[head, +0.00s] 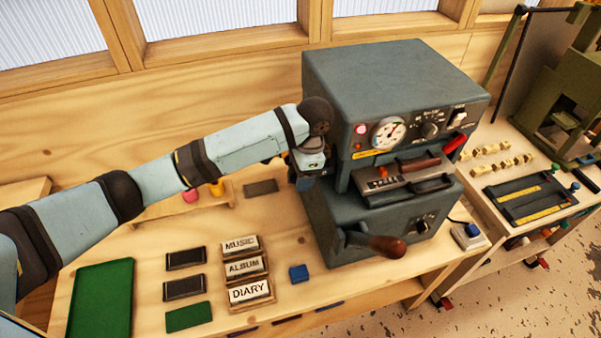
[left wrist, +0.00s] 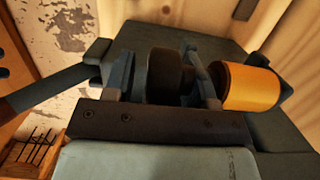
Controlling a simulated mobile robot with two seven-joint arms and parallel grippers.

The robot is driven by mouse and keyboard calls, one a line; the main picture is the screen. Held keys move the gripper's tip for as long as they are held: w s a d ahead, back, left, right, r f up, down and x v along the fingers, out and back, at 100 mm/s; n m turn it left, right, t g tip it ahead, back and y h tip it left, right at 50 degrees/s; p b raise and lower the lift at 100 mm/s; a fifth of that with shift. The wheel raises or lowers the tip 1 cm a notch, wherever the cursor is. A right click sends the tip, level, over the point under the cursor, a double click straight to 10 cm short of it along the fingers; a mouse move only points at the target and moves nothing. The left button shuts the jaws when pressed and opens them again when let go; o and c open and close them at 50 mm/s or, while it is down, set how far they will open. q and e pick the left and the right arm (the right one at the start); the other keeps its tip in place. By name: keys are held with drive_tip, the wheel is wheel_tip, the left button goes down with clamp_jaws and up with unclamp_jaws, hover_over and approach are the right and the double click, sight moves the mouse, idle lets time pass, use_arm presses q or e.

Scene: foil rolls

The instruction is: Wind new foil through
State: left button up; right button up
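The dark grey foil machine (head: 385,75) stands on the bench, with a dial (head: 388,134), switches, a type holder with lettering (head: 400,178) and a brown-handled lever (head: 385,246). My left gripper (head: 308,172) is at the machine's left side. In the left wrist view, the fingers of my left gripper (left wrist: 162,85) stand apart on either side of a dark round knob (left wrist: 165,72); I see no clear contact. An orange-gold foil roll (left wrist: 250,88) sits on the machine just right of the fingers. My right gripper is in neither view.
Blocks lettered MUSIC (head: 240,245), ALBUM (head: 245,267) and DIARY (head: 249,292) lie on the bench beside a blue block (head: 298,273). Pink (head: 190,195) and orange (head: 216,188) rolls stand behind my left arm. A green mat (head: 100,300) lies at left.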

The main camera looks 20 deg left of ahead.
use_arm(q)
drive_tip(key=shift+r, duration=0.1)
wheel_tip(320, 180, up, 13)
drive_tip(key=w+d, duration=0.1)
drive_tip(key=d, duration=0.1)
drive_tip(key=shift+w+r, duration=0.15)
drive_tip(key=shift+r, duration=0.05)
idle(0.3)
